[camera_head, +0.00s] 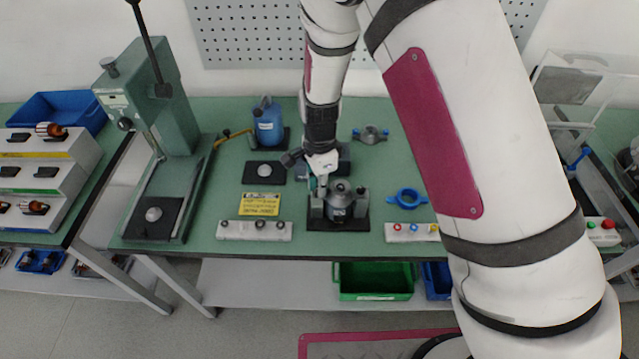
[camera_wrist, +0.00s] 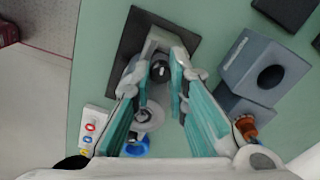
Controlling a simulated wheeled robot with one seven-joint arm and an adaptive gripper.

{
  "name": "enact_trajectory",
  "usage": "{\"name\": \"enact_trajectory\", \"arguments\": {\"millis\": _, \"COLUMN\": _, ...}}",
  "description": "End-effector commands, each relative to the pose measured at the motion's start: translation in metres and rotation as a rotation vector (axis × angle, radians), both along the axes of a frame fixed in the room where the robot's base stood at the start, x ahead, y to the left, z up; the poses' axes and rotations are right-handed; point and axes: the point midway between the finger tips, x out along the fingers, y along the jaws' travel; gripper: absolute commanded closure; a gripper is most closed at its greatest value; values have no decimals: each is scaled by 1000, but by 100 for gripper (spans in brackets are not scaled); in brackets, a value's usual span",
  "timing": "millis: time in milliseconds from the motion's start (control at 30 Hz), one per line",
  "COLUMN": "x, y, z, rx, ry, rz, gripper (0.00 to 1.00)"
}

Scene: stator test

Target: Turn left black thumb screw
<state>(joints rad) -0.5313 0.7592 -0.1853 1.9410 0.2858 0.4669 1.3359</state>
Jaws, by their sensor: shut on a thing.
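The test fixture stands on a black base plate (camera_head: 338,225) at the table's front middle. A grey round stator part (camera_head: 339,202) sits in it between upright posts. My gripper (camera_head: 317,185) reaches down over the fixture's left post. In the wrist view, the black thumb screw (camera_wrist: 159,71) shows between the teal fingers of my gripper (camera_wrist: 161,74), in front of a pale bracket (camera_wrist: 165,40). The fingers are shut on it. In the head view, my gripper hides this screw. A dark knob (camera_head: 361,190) shows at the fixture's right side.
A blue ring (camera_head: 407,198) lies right of the fixture, with a button strip (camera_head: 412,232) in front. A yellow label plate (camera_head: 260,204) and another strip (camera_head: 254,230) lie left. A blue bottle (camera_head: 268,122) stands behind. A grey block (camera_wrist: 265,66) stands close to my right finger.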

Motion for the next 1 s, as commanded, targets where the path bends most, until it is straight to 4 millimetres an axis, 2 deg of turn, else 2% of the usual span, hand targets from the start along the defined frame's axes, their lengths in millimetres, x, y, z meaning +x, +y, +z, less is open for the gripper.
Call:
{"name": "enact_trajectory", "arguments": {"millis": 500, "x": 1, "y": 0, "z": 0, "rx": 1, "ry": -2, "rz": 430, "gripper": 100}}
{"name": "enact_trajectory", "arguments": {"millis": 733, "x": 1, "y": 0, "z": 1, "rx": 1, "ry": -3, "rz": 552, "gripper": 100}}
{"name": "enact_trajectory", "arguments": {"millis": 1000, "x": 1, "y": 0, "z": 1, "rx": 1, "ry": -3, "rz": 614, "gripper": 100}}
